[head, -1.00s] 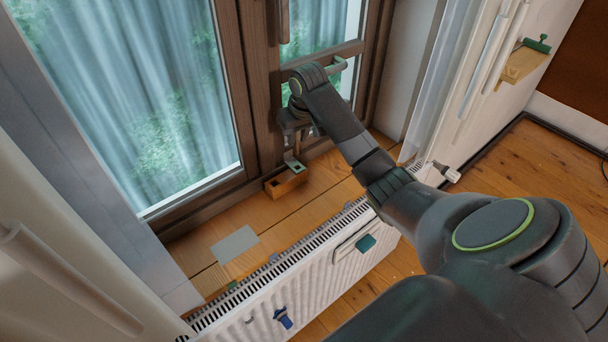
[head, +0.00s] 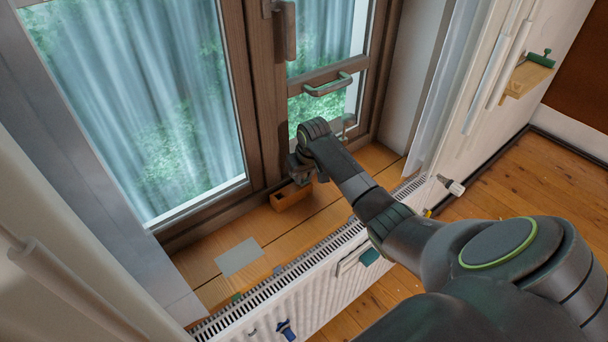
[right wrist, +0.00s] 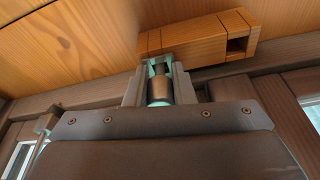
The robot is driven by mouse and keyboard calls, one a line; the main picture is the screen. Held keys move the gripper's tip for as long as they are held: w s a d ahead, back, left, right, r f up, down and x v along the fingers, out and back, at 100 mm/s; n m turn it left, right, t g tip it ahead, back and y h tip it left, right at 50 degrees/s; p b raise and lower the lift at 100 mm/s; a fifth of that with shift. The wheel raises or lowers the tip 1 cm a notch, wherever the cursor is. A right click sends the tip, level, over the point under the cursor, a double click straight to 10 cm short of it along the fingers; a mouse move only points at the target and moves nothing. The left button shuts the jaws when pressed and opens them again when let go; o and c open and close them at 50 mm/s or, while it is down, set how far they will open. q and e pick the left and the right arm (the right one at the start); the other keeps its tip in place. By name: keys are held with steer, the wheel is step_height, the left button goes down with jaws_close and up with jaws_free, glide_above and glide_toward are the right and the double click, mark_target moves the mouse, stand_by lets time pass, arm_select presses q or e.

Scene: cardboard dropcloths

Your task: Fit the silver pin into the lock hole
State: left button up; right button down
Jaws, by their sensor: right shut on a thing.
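In the head view my right gripper (head: 302,174) is low over the wooden sill, beside the small wooden block (head: 289,196). In the right wrist view the gripper (right wrist: 158,72) is shut on a short metal cylinder (right wrist: 160,90), which looks like the silver pin. Pale teal shows around it between the fingers. The wooden block (right wrist: 208,40) lies just beyond the fingertips, with a dark square opening at its right end. The pin's far end is hidden, and I cannot tell whether it touches the block. I cannot make out the lock hole. My left gripper is not in view.
The brown window frame (head: 266,90) stands close behind the gripper, with a grey-green handle (head: 328,86) above. A white radiator (head: 310,290) runs along the sill's front. A grey card (head: 238,257) lies on the sill to the left, with bare wood around it.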

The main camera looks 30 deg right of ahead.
steer(key=shift+f, duration=0.1)
steer(key=c, duration=1.2)
jaws_free()
steer(key=shift+c, duration=0.2)
steer(key=v, duration=1.2)
